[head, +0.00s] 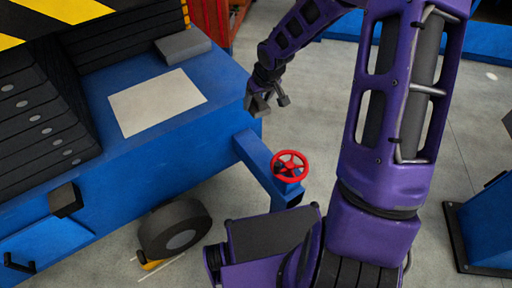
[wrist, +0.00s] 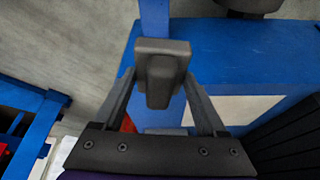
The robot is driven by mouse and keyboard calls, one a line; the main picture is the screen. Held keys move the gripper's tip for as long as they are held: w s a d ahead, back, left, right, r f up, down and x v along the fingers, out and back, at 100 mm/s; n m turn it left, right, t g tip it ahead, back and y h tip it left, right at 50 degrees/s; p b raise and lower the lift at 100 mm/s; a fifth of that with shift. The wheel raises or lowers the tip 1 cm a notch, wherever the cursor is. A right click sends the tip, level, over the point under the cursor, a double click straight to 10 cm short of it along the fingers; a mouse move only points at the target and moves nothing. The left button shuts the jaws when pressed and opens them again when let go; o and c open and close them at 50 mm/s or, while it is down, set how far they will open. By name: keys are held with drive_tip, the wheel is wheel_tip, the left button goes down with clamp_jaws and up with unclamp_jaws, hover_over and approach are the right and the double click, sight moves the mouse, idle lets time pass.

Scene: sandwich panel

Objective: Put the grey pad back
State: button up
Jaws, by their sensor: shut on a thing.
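My gripper (head: 268,101) hangs in the air just off the right end of the blue machine, above the floor. In the wrist view its two fingers (wrist: 162,90) close on a small dark grey block, which I take to be the grey pad (wrist: 162,50). The pad is held at the fingertips, apart from the machine top. In the head view the pad is small and partly covered by the fingers. A pale flat sheet (head: 157,102) lies on the machine's blue top (head: 95,92). Another grey slab (head: 183,46) lies near the top's far edge.
A red handwheel (head: 290,164) stands on a blue arm sticking out below my gripper. Black bellows (head: 45,115) fill the machine's left side, and a black wheel (head: 174,230) is under its front. A blue post base (head: 486,232) stands at right. Grey floor lies between.

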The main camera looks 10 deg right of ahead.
drive_tip(key=w+f+n, duration=0.2)
drive_tip(key=f, duration=0.5)
drive_tip(key=w+f+n+y+b, duration=0.1)
drive_tip(key=w+f+n, duration=0.1)
drive_tip(key=f, duration=0.6)
drive_tip(key=w+f+n+y+b, duration=0.1)
drive_tip(key=f+n, duration=0.1)
drive_tip(key=f, duration=0.6)
drive_tip(key=shift+w+d+g, duration=0.25)
drive_tip(key=shift+w+g, duration=0.15)
drive_tip(key=shift+f+b, duration=0.35)
drive_tip(key=shift+f, duration=1.8)
drive_tip(key=shift+f, duration=0.1)
drive_tip(key=o, duration=1.2)
drive_tip(key=shift+o, duration=0.2)
drive_tip(key=p+v, duration=0.2)
drive_tip(key=v, duration=1)
